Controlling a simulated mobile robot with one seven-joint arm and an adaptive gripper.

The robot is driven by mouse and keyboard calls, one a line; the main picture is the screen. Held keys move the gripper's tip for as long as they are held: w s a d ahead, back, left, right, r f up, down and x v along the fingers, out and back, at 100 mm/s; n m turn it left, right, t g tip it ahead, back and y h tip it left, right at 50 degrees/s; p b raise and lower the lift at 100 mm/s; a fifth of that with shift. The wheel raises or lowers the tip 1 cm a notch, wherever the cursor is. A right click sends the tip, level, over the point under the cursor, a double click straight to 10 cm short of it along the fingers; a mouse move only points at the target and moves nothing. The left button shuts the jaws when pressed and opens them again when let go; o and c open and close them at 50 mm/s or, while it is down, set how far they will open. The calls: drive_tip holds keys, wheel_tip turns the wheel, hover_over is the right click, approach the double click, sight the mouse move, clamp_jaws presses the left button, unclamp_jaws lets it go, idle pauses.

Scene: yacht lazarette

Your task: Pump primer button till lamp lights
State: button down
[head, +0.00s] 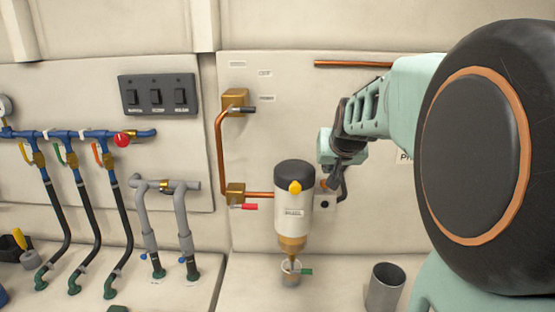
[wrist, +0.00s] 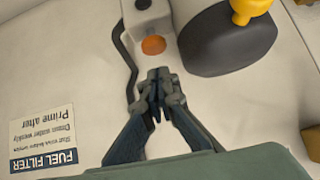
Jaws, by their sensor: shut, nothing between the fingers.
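The primer button appears as an orange dome (wrist: 153,45) on the end of a small white box (wrist: 148,18) in the wrist view. My gripper (wrist: 157,80) is shut and empty, its fingertips just below the button in that view; I cannot tell whether they touch it. In the head view, my gripper (head: 339,190) is beside the small box (head: 325,203), right of the white filter (head: 293,215). A dark round spot on the box's front may be the lamp; it shows no light. The filter has a black cap (wrist: 225,45) and a yellow knob (head: 295,187).
A "FUEL FILTER" label (wrist: 45,140) is on the wall. A copper pipe (head: 220,145) with red-handled valve runs left of the filter. A small cup (head: 290,273) stands under it, and a grey metal cup (head: 385,287) stands right. Hoses and switches (head: 157,95) are further left.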

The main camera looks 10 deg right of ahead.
wheel_tip(320, 180, down, 2)
drive_tip(key=shift+s+a+f+b, duration=0.15)
drive_tip(key=shift+f+b, duration=0.1)
drive_tip(key=shift+b, duration=0.25)
wheel_tip(320, 180, down, 2)
drive_tip(key=b, duration=0.2)
drive_tip(key=shift+s+b, duration=0.1)
drive_tip(key=shift+b, duration=0.2)
